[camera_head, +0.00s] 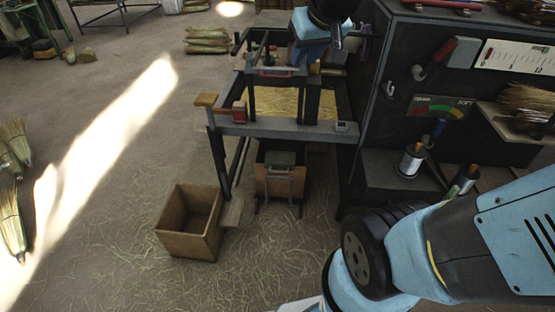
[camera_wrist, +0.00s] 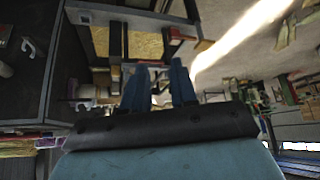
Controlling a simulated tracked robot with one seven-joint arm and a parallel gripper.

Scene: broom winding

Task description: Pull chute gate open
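The dark metal bench (camera_head: 290,130) holds a bed of yellow straw (camera_head: 290,103). An upright dark frame with a crossbar (camera_head: 277,72) stands over the straw; I cannot tell for certain which part is the chute gate. The bench's straw bed also shows in the wrist view (camera_wrist: 146,46). My gripper (camera_wrist: 159,75) has two blue fingers with a gap between them and nothing visibly held. It points toward the bench and appears apart from it. In the head view, my light-blue wrist is above the bench's far right side, and the fingertips are not clear.
A wooden handle (camera_head: 206,99) and red block (camera_head: 239,112) sit at the bench's left corner. An open wooden box (camera_head: 190,222) stands on the floor at left. A dark cabinet (camera_head: 375,110) with shelves and spools borders the right.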

